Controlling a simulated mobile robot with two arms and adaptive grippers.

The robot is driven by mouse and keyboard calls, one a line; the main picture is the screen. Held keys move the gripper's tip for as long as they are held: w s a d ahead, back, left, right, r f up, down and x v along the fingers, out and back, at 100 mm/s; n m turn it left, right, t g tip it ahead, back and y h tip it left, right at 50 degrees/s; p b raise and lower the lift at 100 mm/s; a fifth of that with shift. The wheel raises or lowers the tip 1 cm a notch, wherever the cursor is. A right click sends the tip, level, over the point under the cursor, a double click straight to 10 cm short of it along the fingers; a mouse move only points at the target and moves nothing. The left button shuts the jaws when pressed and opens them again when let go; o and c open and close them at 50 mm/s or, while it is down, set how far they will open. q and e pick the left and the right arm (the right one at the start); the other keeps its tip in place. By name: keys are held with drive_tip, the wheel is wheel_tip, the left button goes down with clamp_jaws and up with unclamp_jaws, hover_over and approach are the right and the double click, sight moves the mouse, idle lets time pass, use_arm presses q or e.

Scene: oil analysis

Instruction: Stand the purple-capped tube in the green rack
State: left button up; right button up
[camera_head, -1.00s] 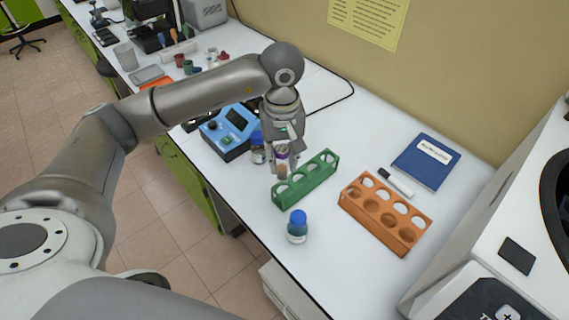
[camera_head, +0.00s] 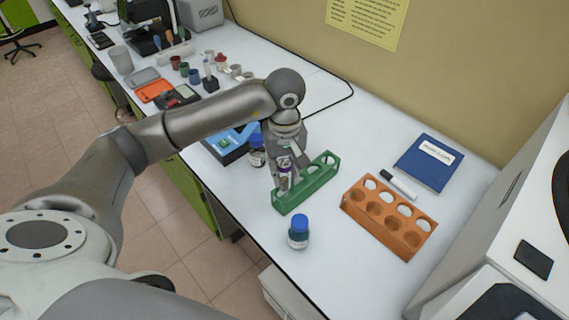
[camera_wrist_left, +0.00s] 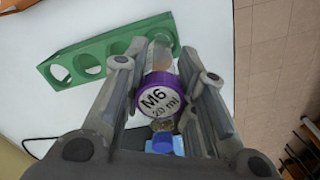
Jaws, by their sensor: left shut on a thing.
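The purple-capped tube (camera_head: 284,167) is held by my left gripper (camera_head: 283,178) over the near left end of the green rack (camera_head: 309,192). In the left wrist view the purple cap (camera_wrist_left: 160,96), marked M6, sits between the two fingers of the gripper (camera_wrist_left: 163,92). The tube's lower part is partly hidden by the cap and fingers, and I cannot tell whether its tip is inside a hole. In the left wrist view the green rack (camera_wrist_left: 92,49) shows open, empty holes beside the tube. My right gripper is not in view.
An orange rack (camera_head: 389,217) stands right of the green rack. A blue-capped bottle (camera_head: 299,233) stands in front, and another (camera_head: 257,152) is close behind the gripper. A blue device (camera_head: 226,146), a marker (camera_head: 398,185) and a blue notebook (camera_head: 429,162) lie around.

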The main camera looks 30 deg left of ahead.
sight(285, 182)
use_arm(q)
wheel_tip(285, 182, down, 4)
drive_tip(key=shift+r+b, duration=0.15)
drive_tip(key=shift+b, duration=0.75)
drive_tip(key=shift+f+b, duration=0.6)
drive_tip(key=o, duration=0.9)
drive_tip(key=shift+o, duration=0.2)
drive_tip(key=shift+r, duration=0.15)
wheel_tip(285, 182, up, 12)
drive_tip(key=shift+f, duration=0.1)
